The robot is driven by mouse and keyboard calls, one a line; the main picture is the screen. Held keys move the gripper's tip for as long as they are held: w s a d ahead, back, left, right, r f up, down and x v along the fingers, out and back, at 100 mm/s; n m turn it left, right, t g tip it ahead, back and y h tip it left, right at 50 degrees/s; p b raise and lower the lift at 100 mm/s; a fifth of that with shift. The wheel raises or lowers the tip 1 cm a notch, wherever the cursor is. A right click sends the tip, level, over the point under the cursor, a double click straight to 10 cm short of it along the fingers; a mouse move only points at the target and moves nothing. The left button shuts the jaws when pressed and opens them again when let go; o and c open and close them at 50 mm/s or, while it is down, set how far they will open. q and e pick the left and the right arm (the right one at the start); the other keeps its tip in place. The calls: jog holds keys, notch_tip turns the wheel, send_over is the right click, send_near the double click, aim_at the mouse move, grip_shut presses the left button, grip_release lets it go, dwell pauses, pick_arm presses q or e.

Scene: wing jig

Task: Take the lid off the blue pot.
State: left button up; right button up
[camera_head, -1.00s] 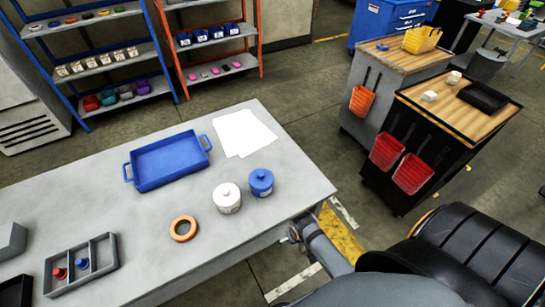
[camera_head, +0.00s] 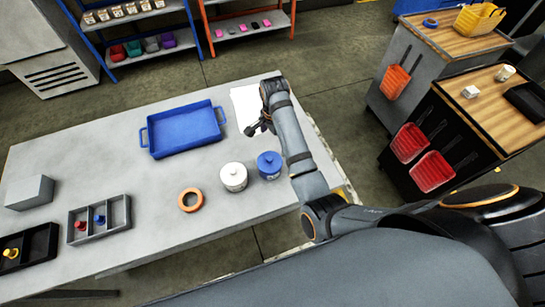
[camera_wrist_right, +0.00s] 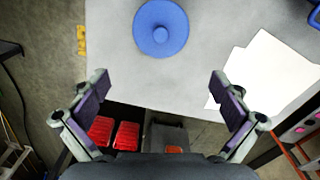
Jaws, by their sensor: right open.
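The blue pot (camera_head: 269,167) stands upright on the grey table, right of the white pot, with its knobbed lid (camera_head: 269,157) on. In the right wrist view the blue lid (camera_wrist_right: 161,27) shows from above, at the top centre, beyond my fingertips. My right gripper (camera_head: 259,127) is over the table near the white paper, up and left of the blue pot in the head view. Its two fingers are wide apart and empty in the right wrist view (camera_wrist_right: 163,85). My left gripper is not in view.
A white pot (camera_head: 233,177) stands close to the blue pot's left. Bare table surrounds the ring.

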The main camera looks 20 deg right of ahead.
jog(key=p, duration=0.1)
send_over(272, 158)
jog(key=f, duration=0.4)
jog(key=shift+w+d+f, duration=0.15)
jog(key=shift+d+f, duration=0.05)
jog(key=shift+d, duration=0.05)
jog(key=shift+w+f, duration=0.1)
jog(key=shift+f, duration=0.6)
jog(key=f, duration=0.1)
jog(key=f+p, duration=0.1)
jog(key=f, duration=0.1)
jog(key=shift+a+f, duration=0.35)
jog(key=shift+f, duration=0.05)
jog(key=shift+d+f, duration=0.1)
jog(key=shift+f, duration=0.25)
jog(key=shift+r, duration=0.1)
jog(key=c, duration=0.9)
jog(key=shift+s, duration=0.3)
jog(key=shift+c, duration=1.4)
